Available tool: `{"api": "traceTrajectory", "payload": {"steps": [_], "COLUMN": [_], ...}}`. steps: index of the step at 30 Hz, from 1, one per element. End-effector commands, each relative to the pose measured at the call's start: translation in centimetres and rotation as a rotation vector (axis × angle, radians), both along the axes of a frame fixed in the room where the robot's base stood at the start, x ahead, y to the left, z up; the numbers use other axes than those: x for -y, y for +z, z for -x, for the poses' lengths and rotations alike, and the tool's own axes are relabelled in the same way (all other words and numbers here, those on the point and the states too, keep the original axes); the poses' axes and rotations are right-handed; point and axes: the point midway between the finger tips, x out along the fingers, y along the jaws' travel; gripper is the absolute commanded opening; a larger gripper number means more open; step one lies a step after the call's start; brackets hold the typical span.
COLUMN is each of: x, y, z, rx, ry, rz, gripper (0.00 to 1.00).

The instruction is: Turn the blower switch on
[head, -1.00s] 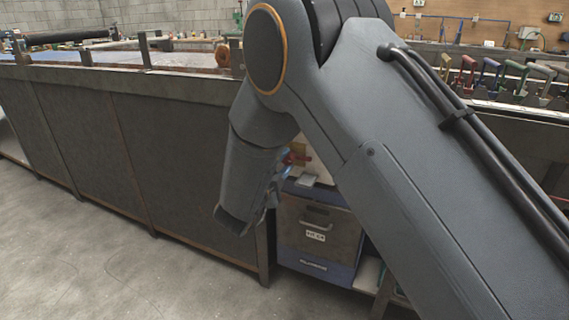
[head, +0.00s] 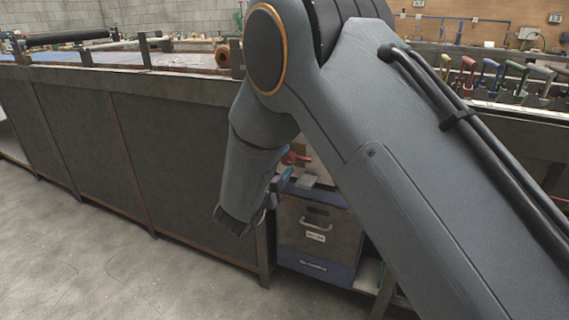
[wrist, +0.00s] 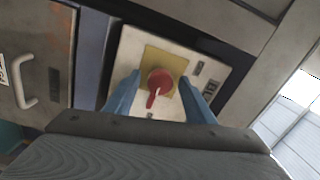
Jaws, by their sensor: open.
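The blower switch is a red rotary knob (wrist: 159,84) with a handle, on a yellow plate (wrist: 174,59) fixed to a pale panel (wrist: 131,50). In the wrist view its handle points down and slightly left, towards my gripper. In the head view the red knob (head: 291,158) shows beside my arm, partly hidden. My gripper (wrist: 160,92) is open, with one blue finger on each side of the knob. I cannot tell whether the fingers touch it. In the head view my gripper (head: 279,188) is partly hidden behind its own wrist.
A drawer cabinet (head: 317,236) with a handle stands below the panel. A long dark bench (head: 180,150) runs to the left. Several coloured-handled tools (head: 490,75) stand on the bench at the right. The floor (head: 90,260) in front is clear.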

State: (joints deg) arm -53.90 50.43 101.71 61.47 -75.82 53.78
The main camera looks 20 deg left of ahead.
Motion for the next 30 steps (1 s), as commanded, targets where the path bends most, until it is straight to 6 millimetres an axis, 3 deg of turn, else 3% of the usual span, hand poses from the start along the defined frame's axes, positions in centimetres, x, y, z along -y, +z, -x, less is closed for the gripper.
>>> {"api": "traceTrajectory", "payload": {"steps": [16, 30], "x": [-0.6, -0.6], "y": [0.0, 0.0], "z": [7.0, 7.8], "rx": [0.000, 0.000], "ry": [0.002, 0.000], "rz": [0.000, 0.000], "gripper": [0.49, 0.49]}}
